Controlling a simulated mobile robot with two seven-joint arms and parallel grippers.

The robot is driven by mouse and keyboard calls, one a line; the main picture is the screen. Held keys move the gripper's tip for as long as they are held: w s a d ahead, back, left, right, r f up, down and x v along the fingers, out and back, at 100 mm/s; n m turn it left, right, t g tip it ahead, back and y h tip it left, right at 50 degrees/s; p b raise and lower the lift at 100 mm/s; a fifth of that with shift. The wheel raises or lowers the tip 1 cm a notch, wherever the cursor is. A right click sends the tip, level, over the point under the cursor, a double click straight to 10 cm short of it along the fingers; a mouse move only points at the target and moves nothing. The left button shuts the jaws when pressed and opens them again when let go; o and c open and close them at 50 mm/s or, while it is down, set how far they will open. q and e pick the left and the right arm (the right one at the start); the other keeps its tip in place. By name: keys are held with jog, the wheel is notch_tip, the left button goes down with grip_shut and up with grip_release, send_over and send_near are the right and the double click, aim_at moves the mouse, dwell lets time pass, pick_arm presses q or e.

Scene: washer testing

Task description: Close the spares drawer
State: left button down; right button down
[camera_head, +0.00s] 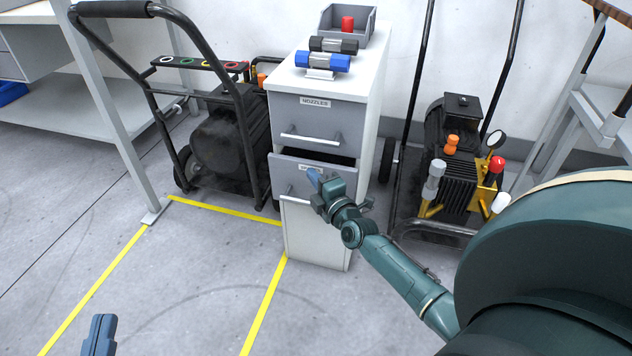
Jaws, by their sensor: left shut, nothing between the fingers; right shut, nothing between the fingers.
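The spares drawer (286,172) is the lower drawer of the white cabinet (316,243). It stands out a little, with a dark gap above its front. Its label is mostly hidden and unreadable. My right gripper (313,176) is shut and empty in front of the right part of that drawer front, near its label and handle; I cannot tell whether it touches. The upper drawer (310,112), labelled NOZZLES, looks closed. My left gripper (100,335) is shut and empty at the bottom left, over the floor and far from the cabinet.
A grey bin (327,22) with a red item and two dumbbell-shaped fittings (322,62) stand on the cabinet. A black wheeled machine (222,140) stands left, another pump machine (456,165) right. Yellow tape (262,309) marks open floor in front.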

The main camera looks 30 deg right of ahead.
jog(key=shift+w+d, duration=0.3)
jog(key=shift+d, duration=0.1)
pick_arm(q)
jog(key=shift+r, duration=0.15)
